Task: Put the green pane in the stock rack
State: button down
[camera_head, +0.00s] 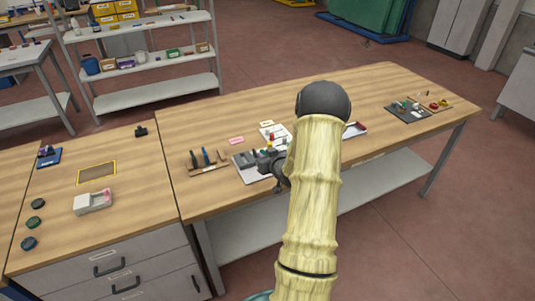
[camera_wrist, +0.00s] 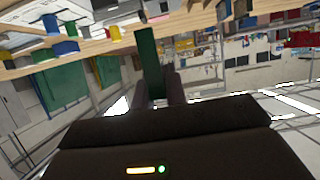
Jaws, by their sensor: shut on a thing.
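In the wrist view, my gripper (camera_wrist: 158,88) is shut on the green pane (camera_wrist: 150,58), a narrow dark green strip standing out beyond the fingertips. In the head view my gripper (camera_head: 268,164) is low over the light board in the middle of the long bench, partly hidden by my arm. The green pane cannot be made out there. A small wooden rack (camera_head: 209,167) with upright dark green and blue pieces stands left of my gripper; it looks like the stock rack, but its label cannot be read.
The light board (camera_head: 246,174) carries small grey parts beside my gripper. A pink label (camera_head: 236,140) lies behind it. The bench's front left is clear.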

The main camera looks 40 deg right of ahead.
jog(key=a+f+n+y, duration=0.1)
jog(key=a+f, duration=0.3)
jog(key=a, duration=0.7)
jog(key=s+a+f+y, duration=0.1)
jog(key=a+f, duration=0.2)
jog(key=a, duration=0.8)
jog(key=s+a+f+n+y, duration=0.1)
jog(key=a+f, duration=0.3)
jog(key=a, duration=0.7)
jog(key=shift+f+n, duration=0.3)
jog(key=shift+f, duration=0.05)
jog(key=shift+w, duration=0.1)
